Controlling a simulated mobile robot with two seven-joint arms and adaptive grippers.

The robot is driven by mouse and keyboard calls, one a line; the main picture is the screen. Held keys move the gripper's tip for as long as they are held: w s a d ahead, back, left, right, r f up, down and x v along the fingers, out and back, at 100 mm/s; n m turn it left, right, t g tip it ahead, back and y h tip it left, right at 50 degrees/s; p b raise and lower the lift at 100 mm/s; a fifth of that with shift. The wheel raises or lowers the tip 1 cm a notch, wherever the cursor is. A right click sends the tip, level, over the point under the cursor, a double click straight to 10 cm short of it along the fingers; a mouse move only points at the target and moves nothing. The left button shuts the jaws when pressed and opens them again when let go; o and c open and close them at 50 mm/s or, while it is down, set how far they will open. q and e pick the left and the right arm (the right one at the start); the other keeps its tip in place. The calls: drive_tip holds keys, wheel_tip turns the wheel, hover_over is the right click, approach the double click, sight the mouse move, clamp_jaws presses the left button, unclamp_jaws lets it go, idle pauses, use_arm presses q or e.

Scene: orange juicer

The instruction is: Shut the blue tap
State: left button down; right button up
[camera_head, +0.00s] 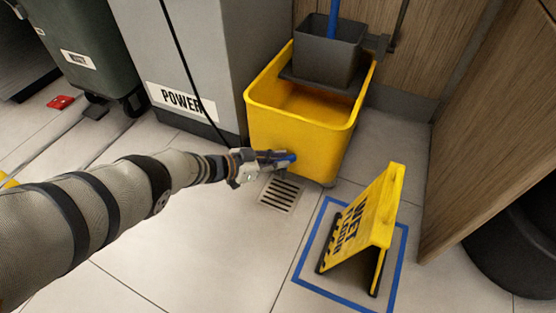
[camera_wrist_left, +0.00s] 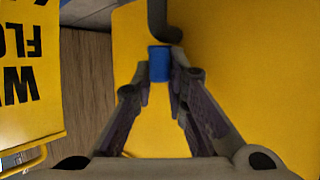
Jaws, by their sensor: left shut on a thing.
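The blue tap (camera_wrist_left: 159,63) sits low on the side of the yellow mop bucket (camera_head: 290,133), by a dark bent pipe (camera_wrist_left: 163,22) in the left wrist view. My left gripper (camera_wrist_left: 160,85) is shut on the tap, with one finger on each side of its lower end. In the head view the left gripper (camera_head: 284,158) is at the bucket's lower front, and a bit of blue shows at its fingertips. The fingers hide part of the tap there. My right gripper is in neither view.
A yellow wet floor sign (camera_head: 368,222) stands inside a blue taped square (camera_head: 398,265) to the right. A floor drain (camera_head: 281,194) lies just below the gripper. A grey power cabinet (camera_head: 205,60) stands left of the bucket.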

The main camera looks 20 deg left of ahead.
use_arm(q)
drive_tip(key=c, duration=1.6)
unclamp_jaws()
drive_tip(key=shift+n+y, duration=0.3)
drive_tip(key=shift+y, duration=0.1)
